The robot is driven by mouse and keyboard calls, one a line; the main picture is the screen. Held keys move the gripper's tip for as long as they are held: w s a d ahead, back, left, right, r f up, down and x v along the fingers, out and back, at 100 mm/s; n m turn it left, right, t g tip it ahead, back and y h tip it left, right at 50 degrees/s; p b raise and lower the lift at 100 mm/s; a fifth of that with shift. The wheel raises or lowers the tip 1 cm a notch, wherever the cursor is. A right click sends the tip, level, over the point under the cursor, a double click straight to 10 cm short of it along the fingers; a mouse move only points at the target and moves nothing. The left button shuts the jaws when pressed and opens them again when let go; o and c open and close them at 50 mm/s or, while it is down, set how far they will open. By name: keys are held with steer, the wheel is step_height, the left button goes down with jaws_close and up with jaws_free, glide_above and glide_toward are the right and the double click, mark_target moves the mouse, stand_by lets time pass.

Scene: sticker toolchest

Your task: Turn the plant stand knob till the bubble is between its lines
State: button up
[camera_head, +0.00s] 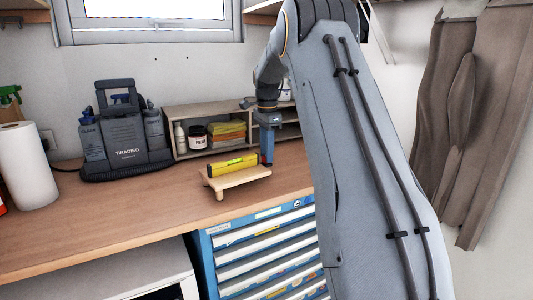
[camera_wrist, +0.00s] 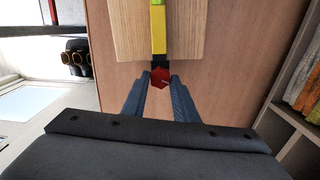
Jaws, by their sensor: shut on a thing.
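The plant stand (camera_head: 247,178) is a small light wooden board on short feet, on the workbench. In the wrist view its board (camera_wrist: 130,30) fills the upper middle. A yellow spirit level (camera_head: 232,165) lies on it and also shows in the wrist view (camera_wrist: 158,28). A red knob (camera_wrist: 160,75) is at the level's near end, just off the board's edge. My gripper (camera_wrist: 159,84) is shut on the knob, one finger on each side. In the head view my gripper (camera_head: 267,155) points down at the stand's right end. The bubble and its lines are too small to read.
A wooden shelf (camera_head: 208,109) with jars and folded cloths stands close behind. A dark cleaning machine (camera_head: 124,135) and a paper roll (camera_head: 27,165) are to the left. The blue drawer chest (camera_head: 262,250) is below the bench.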

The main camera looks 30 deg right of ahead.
steer(key=shift+m, duration=1.1)
steer(key=o, duration=1.1)
steer(key=shift+d, duration=0.1)
steer(key=shift+c, duration=0.2)
steer(key=shift+r+b, duration=1.3)
steer(key=shift+r, duration=2.6)
